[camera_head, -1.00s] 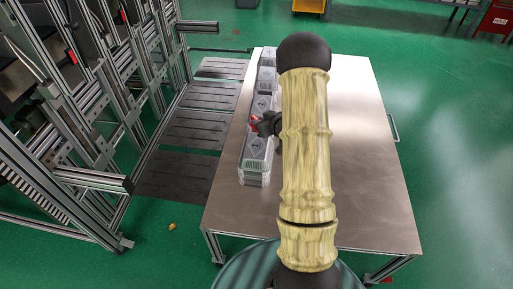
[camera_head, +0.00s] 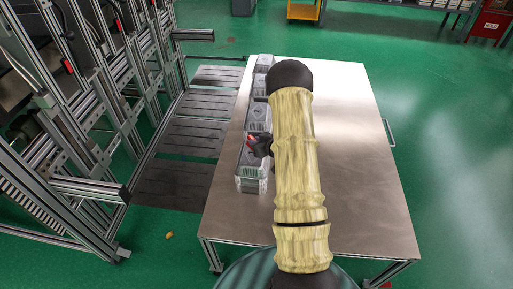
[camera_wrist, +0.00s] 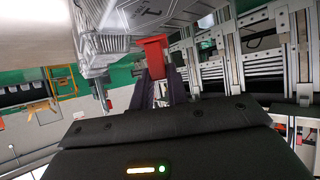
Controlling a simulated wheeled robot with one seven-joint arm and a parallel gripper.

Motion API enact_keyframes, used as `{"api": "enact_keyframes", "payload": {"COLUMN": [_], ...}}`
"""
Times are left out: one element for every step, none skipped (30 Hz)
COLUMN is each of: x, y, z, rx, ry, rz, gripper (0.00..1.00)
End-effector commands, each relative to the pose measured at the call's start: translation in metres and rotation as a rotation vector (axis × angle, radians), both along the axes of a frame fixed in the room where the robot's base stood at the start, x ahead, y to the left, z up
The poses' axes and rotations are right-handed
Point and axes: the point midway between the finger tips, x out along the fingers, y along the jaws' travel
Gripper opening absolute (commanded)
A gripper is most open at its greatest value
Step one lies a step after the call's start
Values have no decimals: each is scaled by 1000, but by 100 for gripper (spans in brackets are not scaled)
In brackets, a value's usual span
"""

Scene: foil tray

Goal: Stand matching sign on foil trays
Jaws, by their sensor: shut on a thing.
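Several silvery foil trays stand in a row along the left side of the table, among them the nearest tray (camera_head: 252,173), a middle tray (camera_head: 257,115) and a far tray (camera_head: 264,62). Dark marks show on some tops, too small to read. My gripper (camera_head: 258,145) is shut on a small red sign (camera_head: 250,139), by the far part of the nearest tray. In the wrist view the red sign (camera_wrist: 153,46) sits between my fingertips (camera_wrist: 155,72), close beside a foil tray (camera_wrist: 118,20). I cannot tell whether they touch. The sign's marking is not visible.
The metal table (camera_head: 360,190) is bare on its right side. My arm covers its middle. A metal frame rack (camera_head: 95,130) stands to the left, with dark floor plates (camera_head: 180,185) between it and the table. A yellow cart (camera_head: 304,11) stands far behind.

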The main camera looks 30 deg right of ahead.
Motion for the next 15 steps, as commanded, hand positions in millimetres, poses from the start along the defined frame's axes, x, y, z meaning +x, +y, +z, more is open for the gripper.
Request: {"api": "enact_keyframes", "payload": {"x": [-1,-1,-1,-1,0,0,0,0,0,0,0,0,0,0,0], "y": [0,1,1,1,1,1,1,1,1,0,0,0,0,0,0], "z": [-9,-14,-19,-23,-27,-30,-32,-33,-34,-34,-33,-33,-33,-33,-33], "rx": [1,2,1,1,0,0,0,0,-1,-1,-1,-1,-1,-1,-1], "ry": [3,4,4,4,3,2,2,2,1,1,1,1,1,1,1], "rz": [0,0,0,0,1,1,1,1,1,1,0,0,0,0,0], "gripper": [0,0,0,0,0,0,0,0,0,0,0,0,0,0,0]}}
